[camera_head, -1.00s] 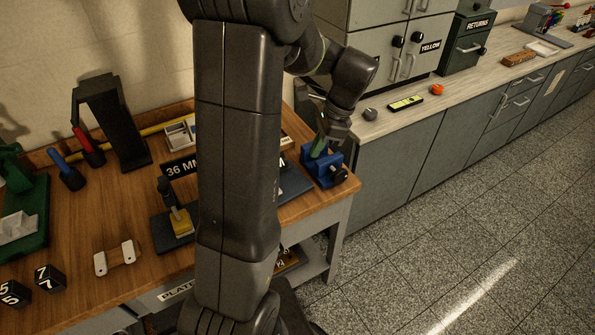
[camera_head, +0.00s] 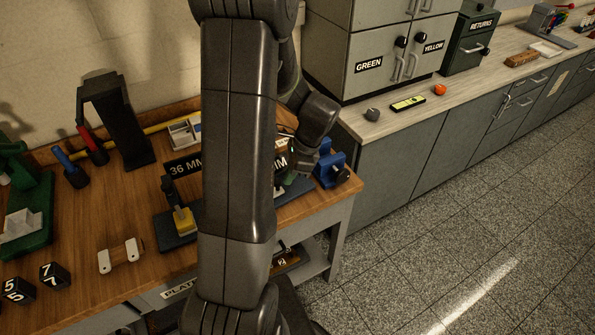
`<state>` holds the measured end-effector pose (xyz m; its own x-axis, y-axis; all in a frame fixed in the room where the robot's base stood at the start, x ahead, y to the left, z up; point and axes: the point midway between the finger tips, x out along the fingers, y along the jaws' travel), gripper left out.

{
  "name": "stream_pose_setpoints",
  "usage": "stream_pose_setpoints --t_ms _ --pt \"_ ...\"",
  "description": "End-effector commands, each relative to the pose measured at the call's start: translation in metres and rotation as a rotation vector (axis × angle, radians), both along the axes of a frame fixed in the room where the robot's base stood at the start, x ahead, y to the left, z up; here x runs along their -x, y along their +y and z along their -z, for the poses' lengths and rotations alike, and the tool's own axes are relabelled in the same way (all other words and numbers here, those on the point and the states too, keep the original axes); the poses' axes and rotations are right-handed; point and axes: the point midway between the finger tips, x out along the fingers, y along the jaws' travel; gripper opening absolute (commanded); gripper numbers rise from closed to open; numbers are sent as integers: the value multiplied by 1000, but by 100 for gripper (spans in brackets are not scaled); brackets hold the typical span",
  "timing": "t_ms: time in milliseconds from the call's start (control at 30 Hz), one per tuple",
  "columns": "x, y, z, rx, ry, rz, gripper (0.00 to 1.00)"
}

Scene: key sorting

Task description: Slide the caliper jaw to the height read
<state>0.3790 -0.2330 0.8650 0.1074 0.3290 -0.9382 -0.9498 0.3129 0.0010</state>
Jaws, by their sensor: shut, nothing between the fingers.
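My gripper (camera_head: 293,170) is at the right end of the wooden workbench, just left of the blue vise (camera_head: 328,168). Its fingers are small and partly hidden; it is shut and holds nothing. A green piece (camera_head: 292,183) shows just below it; contact is unclear. A dark stand (camera_head: 172,233) with a short upright and a yellow block (camera_head: 183,220) sits left of my arm, in front of a "36 MM" sign (camera_head: 184,167). It may be the caliper, but I cannot tell. A second sign ending in "MM" (camera_head: 281,163) is mostly hidden behind my arm.
A green device (camera_head: 28,210), numbered dark cubes (camera_head: 52,275) and a white-ended piece (camera_head: 120,256) occupy the left bench (camera_head: 95,215). A counter (camera_head: 385,123) adjoins at the right.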

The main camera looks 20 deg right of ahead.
Motion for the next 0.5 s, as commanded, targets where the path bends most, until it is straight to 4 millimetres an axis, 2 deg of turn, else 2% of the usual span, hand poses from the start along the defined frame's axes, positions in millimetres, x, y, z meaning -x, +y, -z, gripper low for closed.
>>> stream_pose_setpoints --t_ms 267,500 --pt "0 0 0 0 0 0 0" --pt "-2 16 0 1 -2 -2 0"
